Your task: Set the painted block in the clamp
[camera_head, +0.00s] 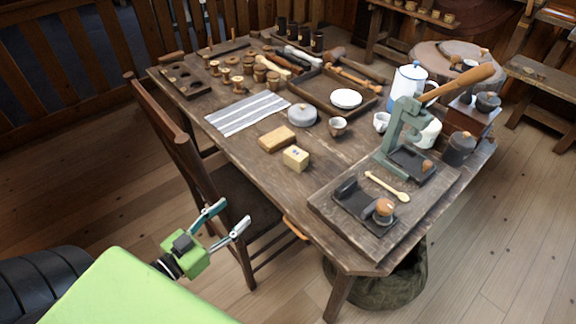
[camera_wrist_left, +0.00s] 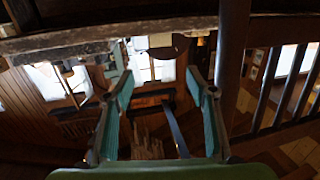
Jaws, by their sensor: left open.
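The painted block (camera_head: 296,158), a small pale yellow block with dark marks on its side, sits on the wooden table near its front edge. A green upright frame (camera_head: 392,140) with a long wooden handle stands at the table's right; it may be the clamp. A black fixture (camera_head: 357,206) with a dark roller and a wooden knob lies on the board in front of it, and I cannot tell which is the clamp. My left gripper (camera_head: 232,217) is open and empty beside the chair, off the table's front edge, apart from the block. Its fingers also show in the left wrist view (camera_wrist_left: 158,85).
A wooden chair (camera_head: 170,130) stands between my left gripper and the table. A brown block (camera_head: 277,138), a grey lidded pot (camera_head: 302,115) and a small cup (camera_head: 337,126) are near the painted block. A spoon (camera_head: 385,187) lies on the board. A striped cloth (camera_head: 247,113) lies left.

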